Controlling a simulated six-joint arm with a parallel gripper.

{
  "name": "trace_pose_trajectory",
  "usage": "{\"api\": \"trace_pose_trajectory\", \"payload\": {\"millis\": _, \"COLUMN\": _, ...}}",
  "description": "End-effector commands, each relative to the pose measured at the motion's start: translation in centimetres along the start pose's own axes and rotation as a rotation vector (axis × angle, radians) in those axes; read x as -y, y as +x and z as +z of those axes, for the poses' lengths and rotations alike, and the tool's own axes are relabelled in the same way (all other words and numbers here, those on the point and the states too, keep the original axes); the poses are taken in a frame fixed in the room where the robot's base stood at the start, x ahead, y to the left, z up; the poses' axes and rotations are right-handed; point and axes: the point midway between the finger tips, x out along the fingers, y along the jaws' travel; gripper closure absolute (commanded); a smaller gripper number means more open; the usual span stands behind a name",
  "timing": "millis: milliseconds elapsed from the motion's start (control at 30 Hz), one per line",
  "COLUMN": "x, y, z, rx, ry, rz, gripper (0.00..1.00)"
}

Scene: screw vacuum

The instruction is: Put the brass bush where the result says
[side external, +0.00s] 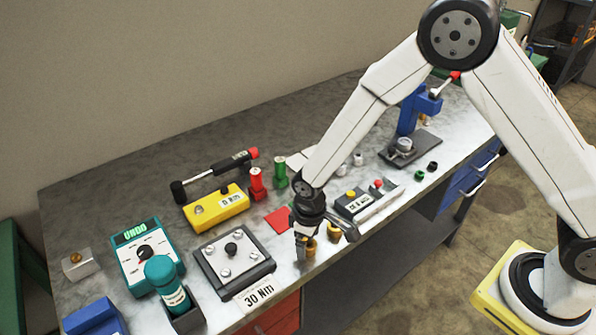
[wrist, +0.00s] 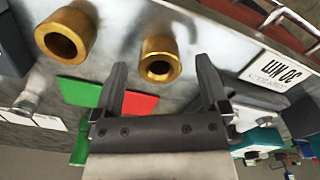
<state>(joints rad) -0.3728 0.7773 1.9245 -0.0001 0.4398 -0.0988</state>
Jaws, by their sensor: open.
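Two brass bushes stand on the bench near its front edge. One brass bush (wrist: 158,66) shows between my finger tips in the wrist view, and in the side view it is close by my gripper (side external: 310,252). The other brass bush (wrist: 66,36) stands outside the fingers, to the left in the wrist view, and also shows in the side view (side external: 334,231). My gripper (wrist: 163,76) is open and holds nothing; contact with the nearer bush cannot be told. A red square (side external: 278,219) lies behind my gripper, and a green square (wrist: 78,91) shows beside it in the wrist view.
A tester with a yellow button (side external: 352,203) stands right of my gripper. A plate with screws (side external: 235,258) and a 30 Nm label (side external: 258,292) lie left. A yellow box (side external: 215,208), red post (side external: 257,186) and green post (side external: 280,173) stand behind.

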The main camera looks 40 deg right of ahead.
Motion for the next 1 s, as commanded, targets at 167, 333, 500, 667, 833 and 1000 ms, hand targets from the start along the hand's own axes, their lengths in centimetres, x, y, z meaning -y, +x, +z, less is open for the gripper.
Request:
{"api": "trace_pose_trajectory", "payload": {"millis": 167, "x": 0.00, "y": 1.16, "z": 0.02, "rx": 0.001, "ry": 0.000, "rz": 0.000, "gripper": 0.05}}
{"api": "trace_pose_trajectory", "payload": {"millis": 333, "x": 0.00, "y": 1.34, "z": 0.01, "rx": 0.000, "ry": 0.000, "rz": 0.000, "gripper": 0.05}}
{"api": "trace_pose_trajectory", "payload": {"millis": 500, "x": -0.01, "y": 1.31, "z": 0.01, "rx": 0.000, "ry": 0.000, "rz": 0.000, "gripper": 0.05}}
{"api": "trace_pose_trajectory", "payload": {"millis": 667, "x": -0.01, "y": 1.30, "z": 0.01, "rx": 0.000, "ry": 0.000, "rz": 0.000, "gripper": 0.05}}
{"api": "trace_pose_trajectory", "payload": {"millis": 833, "x": -0.01, "y": 1.29, "z": 0.01, "rx": 0.000, "ry": 0.000, "rz": 0.000, "gripper": 0.40}}
{"api": "trace_pose_trajectory", "payload": {"millis": 1000, "x": -0.01, "y": 1.29, "z": 0.01, "rx": 0.000, "ry": 0.000, "rz": 0.000, "gripper": 0.94}}
